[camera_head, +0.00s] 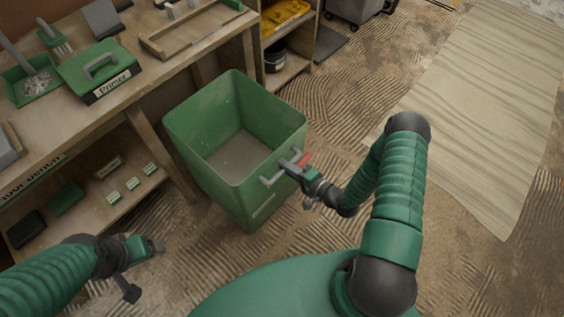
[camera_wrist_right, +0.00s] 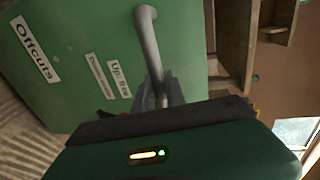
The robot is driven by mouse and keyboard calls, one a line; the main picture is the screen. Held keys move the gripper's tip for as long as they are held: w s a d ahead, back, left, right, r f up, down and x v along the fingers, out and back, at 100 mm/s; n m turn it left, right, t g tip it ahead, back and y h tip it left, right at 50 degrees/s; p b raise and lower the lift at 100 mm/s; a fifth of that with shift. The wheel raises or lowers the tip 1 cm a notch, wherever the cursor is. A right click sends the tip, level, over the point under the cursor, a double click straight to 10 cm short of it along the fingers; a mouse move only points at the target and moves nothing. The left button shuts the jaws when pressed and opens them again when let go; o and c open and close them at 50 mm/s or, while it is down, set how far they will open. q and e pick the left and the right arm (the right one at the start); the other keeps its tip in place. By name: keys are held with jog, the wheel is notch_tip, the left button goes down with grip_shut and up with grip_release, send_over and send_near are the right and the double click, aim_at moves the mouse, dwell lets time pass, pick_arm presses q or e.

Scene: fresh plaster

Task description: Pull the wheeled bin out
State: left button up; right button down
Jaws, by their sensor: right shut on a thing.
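The green open-topped bin (camera_head: 222,185) stands on the floor at the right end of the workbench, close against its leg. It looks empty inside, and its wheels are hidden. A grey bar handle (camera_head: 268,181) is fixed to its near right wall. My right gripper (camera_head: 294,169) is shut on this handle. In the right wrist view the handle (camera_wrist_right: 149,42) runs down between the fingers, and the bin wall (camera_wrist_right: 85,55) bears an "Offcuts" label. My left gripper (camera_head: 157,247) is empty, low at the left, apart from the bin; its finger gap is unclear.
The workbench (camera_head: 150,60) with a green "Primer" box (camera_head: 97,72) and trays is at the left. A shelf unit (camera_head: 291,68) stands behind the bin. A pale striped sheet (camera_head: 480,90) lies on the right; the textured floor (camera_head: 340,90) between is clear.

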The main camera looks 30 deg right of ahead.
jog(key=shift+s+f, duration=0.3)
jog(key=shift+s, duration=0.1)
jog(key=c, duration=1.7)
grip_release()
jog(key=shift+o, duration=1.3)
jog(key=shift+d, duration=0.1)
jog(key=shift+o, duration=0.3)
jog(key=shift+r, duration=0.1)
jog(key=shift+w, duration=0.1)
jog(key=shift+r, duration=0.1)
jog(key=p+v, duration=0.3)
jog(key=v, duration=1.4)
jog(key=shift+w, duration=0.1)
